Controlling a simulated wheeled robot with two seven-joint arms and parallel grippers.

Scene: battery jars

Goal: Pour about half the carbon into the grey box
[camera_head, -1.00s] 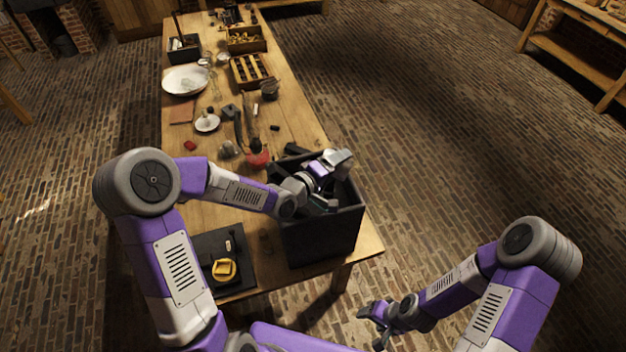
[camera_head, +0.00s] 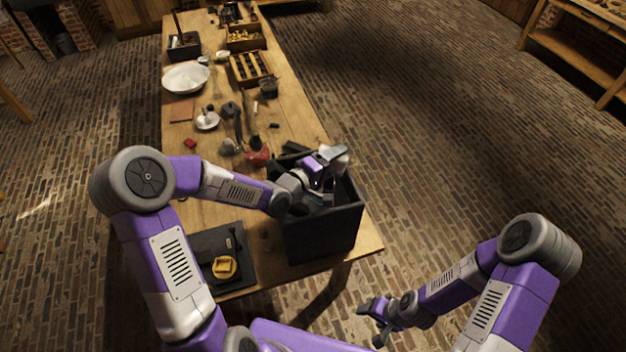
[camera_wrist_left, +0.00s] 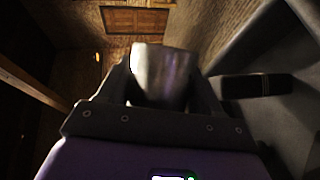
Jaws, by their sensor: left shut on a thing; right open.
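A large dark grey box (camera_head: 322,238) stands at the near right end of the table. My left gripper (camera_head: 326,166) is over the box's open top, reaching in from the left. It is shut on a silvery metal container (camera_head: 336,154), which also shows between the fingers in the left wrist view (camera_wrist_left: 160,73). The container looks tilted. Its contents are hidden, and I see no carbon falling. In the left wrist view a dark block (camera_wrist_left: 257,85) lies beside the box's pale grey wall (camera_wrist_left: 255,42). My right gripper (camera_head: 370,322) is open and empty, off the table at lower right.
A black tray (camera_head: 215,245) with a yellow piece (camera_head: 224,267) lies left of the box. A red item (camera_head: 258,157), a white bowl (camera_head: 186,78) and a slotted wooden rack (camera_head: 250,68) stand farther back. The floor right of the table is clear.

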